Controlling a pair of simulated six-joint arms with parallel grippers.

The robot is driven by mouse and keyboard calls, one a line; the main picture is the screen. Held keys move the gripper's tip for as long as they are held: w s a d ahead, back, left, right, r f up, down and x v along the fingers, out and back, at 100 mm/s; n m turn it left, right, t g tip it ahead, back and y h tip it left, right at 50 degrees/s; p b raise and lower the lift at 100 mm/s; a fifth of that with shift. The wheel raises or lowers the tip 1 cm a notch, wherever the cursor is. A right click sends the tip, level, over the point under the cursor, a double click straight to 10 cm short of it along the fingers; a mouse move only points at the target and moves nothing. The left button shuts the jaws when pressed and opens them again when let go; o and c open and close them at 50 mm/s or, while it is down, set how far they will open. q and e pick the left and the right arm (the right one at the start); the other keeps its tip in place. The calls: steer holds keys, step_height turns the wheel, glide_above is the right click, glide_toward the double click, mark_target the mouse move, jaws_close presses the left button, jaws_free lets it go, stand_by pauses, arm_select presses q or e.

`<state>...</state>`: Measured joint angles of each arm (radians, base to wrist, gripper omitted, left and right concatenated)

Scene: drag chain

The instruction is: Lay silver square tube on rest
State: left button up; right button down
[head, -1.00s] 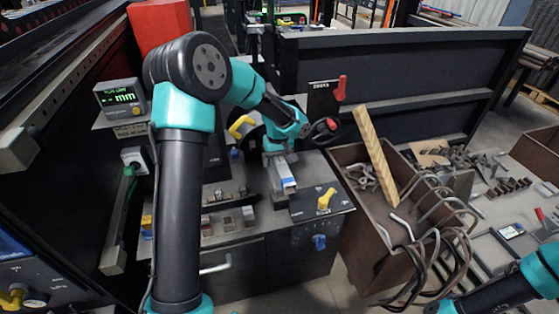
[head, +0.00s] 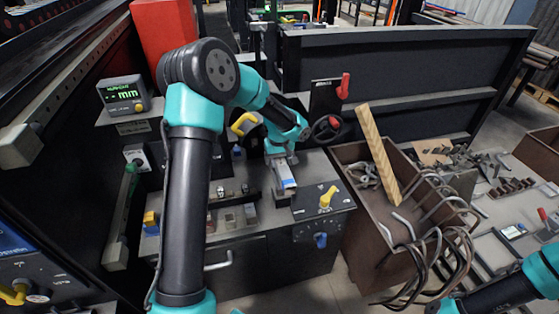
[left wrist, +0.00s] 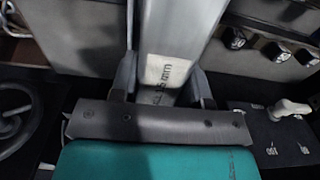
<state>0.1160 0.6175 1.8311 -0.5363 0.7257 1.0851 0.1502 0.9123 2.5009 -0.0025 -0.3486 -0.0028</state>
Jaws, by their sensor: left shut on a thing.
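The silver square tube (head: 284,171) shows in the head view as a short pale bar with a blue patch near its front end. It lies near the bench's black control panel. My left gripper (head: 279,158) is shut on the tube. In the left wrist view the tube (left wrist: 178,28) runs between the fingers of my left gripper (left wrist: 163,85), with a pale label marked in mm on it. I cannot tell which part is the rest, or whether the tube touches it. My right gripper is out of view; only part of my right arm shows at lower right.
A black panel with a yellow lever (head: 328,196) stands just right of the tube. A black handwheel (head: 325,130) is behind it. A brown bin (head: 353,205) with a wooden bar and bent rods is at right. A digital readout (head: 122,94) stands at left.

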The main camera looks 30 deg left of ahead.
arm_select(q)
steer(key=o, duration=1.3)
step_height(320, 180, up, 17)
steer(key=shift+r, duration=0.2)
stand_by(0.6)
